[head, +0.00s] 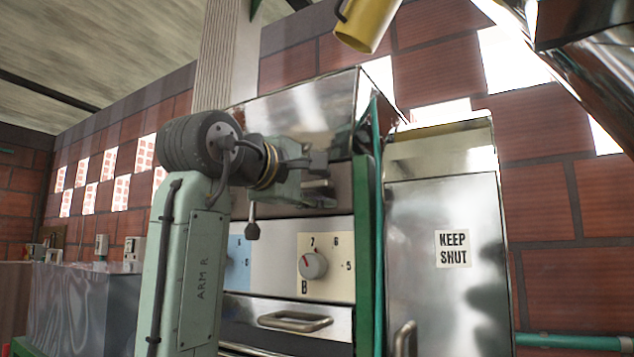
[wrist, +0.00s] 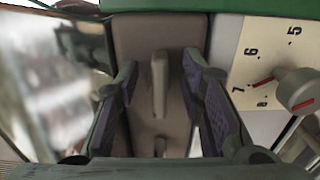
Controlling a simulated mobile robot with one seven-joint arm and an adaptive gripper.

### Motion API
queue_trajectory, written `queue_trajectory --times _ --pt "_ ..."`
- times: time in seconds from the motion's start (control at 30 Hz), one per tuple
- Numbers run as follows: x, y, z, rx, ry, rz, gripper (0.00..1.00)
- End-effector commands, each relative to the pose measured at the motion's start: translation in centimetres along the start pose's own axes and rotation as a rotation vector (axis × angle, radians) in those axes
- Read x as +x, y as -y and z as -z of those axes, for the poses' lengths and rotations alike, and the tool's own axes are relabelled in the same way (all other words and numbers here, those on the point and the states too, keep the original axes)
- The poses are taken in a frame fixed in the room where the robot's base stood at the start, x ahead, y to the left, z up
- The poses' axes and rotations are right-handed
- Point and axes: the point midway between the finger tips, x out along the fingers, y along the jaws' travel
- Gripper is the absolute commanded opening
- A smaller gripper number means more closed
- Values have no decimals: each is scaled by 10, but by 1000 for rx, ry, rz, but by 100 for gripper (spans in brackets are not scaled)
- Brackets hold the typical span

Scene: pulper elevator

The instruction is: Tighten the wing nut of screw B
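My gripper (head: 322,190) is at the upper front of the metal machine, above the cream dial panel in the head view. In the wrist view my gripper (wrist: 157,85) is open, its two dark-padded fingers standing either side of a narrow tan upright piece (wrist: 159,82). Gaps show between the piece and both pads. It may be the wing nut seen edge-on, but I cannot tell for sure. In the head view my gripper hides this spot. The dial panel marked B (head: 325,285) carries a round knob (head: 312,265) with a red mark; the knob also shows in the wrist view (wrist: 297,90).
A blue panel (head: 238,262) sits left of the dial panel. Below is a metal handle (head: 295,321). A green post (head: 363,250) and a steel door marked KEEP SHUT (head: 440,205) stand right. A yellow cylinder (head: 366,25) hangs above.

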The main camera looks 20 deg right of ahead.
Motion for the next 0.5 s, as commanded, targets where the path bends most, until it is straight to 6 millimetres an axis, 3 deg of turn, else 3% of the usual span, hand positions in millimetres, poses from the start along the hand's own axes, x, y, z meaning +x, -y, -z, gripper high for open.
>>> queue_trajectory --times 0.13,0.5 --pt "0 0 0 0 0 0 34" --pt "0 0 0 0 0 0 10"
